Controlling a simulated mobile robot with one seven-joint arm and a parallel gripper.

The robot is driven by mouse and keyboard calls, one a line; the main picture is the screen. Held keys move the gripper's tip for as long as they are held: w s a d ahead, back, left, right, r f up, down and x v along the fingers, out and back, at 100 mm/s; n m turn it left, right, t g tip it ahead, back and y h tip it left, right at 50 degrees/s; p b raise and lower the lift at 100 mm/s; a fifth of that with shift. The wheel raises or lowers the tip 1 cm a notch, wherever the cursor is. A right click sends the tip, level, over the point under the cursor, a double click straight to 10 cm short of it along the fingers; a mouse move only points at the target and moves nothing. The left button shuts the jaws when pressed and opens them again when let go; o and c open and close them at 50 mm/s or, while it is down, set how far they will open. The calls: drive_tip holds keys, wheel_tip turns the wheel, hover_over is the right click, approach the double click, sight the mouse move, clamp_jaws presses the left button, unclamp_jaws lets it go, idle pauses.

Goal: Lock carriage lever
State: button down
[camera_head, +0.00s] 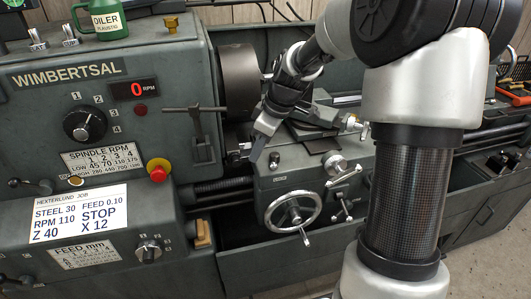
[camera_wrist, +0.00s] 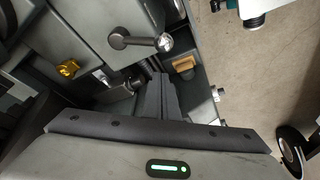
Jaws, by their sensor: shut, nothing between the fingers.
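The lathe carriage (camera_head: 285,182) stands in the middle of the head view, with its large handwheel (camera_head: 293,211) on the front. My gripper (camera_head: 257,151) is shut and empty above the left end of the carriage, pointing down. In the wrist view its dark fingers (camera_wrist: 160,92) are together. Just beyond the fingers there, a dark lever with a shiny round knob (camera_wrist: 140,41) sticks out from a grey surface. It looks apart from the fingers. I cannot tell whether it is the carriage lever. In the head view that spot is mostly hidden by my gripper.
The chuck (camera_head: 238,82) is up and left of my gripper. A red button (camera_head: 158,169) and a job card (camera_head: 80,217) are on the headstock front. A wooden block (camera_head: 203,234) is below. Smaller handles (camera_head: 343,175) are right.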

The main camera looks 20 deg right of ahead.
drive_tip(key=p+v, duration=0.1)
drive_tip(key=v, duration=0.9)
drive_tip(key=shift+w+a, duration=0.25)
drive_tip(key=shift+w, duration=0.1)
